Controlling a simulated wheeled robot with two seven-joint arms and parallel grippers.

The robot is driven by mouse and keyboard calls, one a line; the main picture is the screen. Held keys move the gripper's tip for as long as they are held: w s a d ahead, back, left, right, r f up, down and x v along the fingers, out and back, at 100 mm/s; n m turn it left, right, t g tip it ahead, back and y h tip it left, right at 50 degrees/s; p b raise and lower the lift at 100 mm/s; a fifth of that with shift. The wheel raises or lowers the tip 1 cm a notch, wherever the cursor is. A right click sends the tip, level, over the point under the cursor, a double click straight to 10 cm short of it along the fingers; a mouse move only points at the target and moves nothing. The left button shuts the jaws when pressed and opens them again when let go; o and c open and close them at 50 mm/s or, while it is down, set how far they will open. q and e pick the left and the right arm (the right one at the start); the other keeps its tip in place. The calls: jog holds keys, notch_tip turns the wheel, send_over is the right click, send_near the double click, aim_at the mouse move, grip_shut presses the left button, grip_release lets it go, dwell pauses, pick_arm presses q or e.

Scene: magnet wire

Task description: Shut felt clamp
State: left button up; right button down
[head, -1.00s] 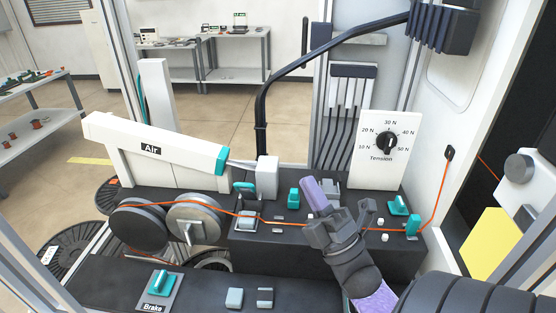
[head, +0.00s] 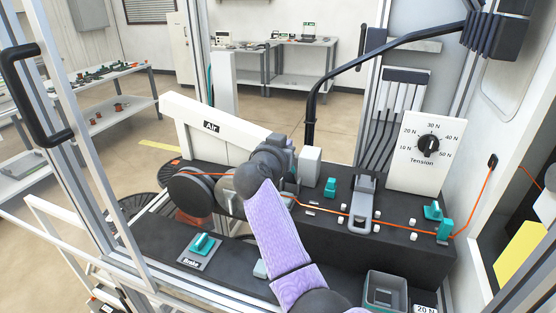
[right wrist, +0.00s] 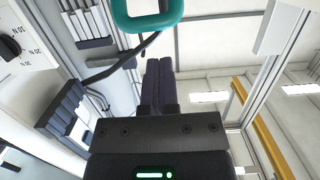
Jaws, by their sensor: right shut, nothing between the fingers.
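The orange wire (head: 385,222) runs along the block. My left gripper is out of view.
A light block (head: 310,165) stands right of my gripper. A teal knob (head: 330,187), a grey clamp-like part (head: 361,205) and the tension panel (head: 425,170) lie farther right. The brake lever (head: 201,244) is at front left. Frame posts stand at left.

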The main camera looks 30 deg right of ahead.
jog(key=shift+b+x, duration=0.3)
jog(key=shift+x, duration=0.75)
jog(key=shift+s+a+f, duration=0.4)
jog(key=shift+a+f, duration=0.05)
jog(key=shift+f, duration=0.15)
jog(key=shift+s+a+f, duration=0.45)
jog(key=shift+a+f, duration=0.05)
jog(key=shift+f, duration=0.1)
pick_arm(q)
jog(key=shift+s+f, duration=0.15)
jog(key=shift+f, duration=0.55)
pick_arm(e)
jog(key=shift+s+a+f, duration=0.1)
jog(key=shift+a+f, duration=0.05)
jog(key=shift+f, duration=0.05)
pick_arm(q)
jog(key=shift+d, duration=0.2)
pick_arm(e)
jog(key=shift+s+h, duration=0.1)
jog(key=shift+h, duration=0.2)
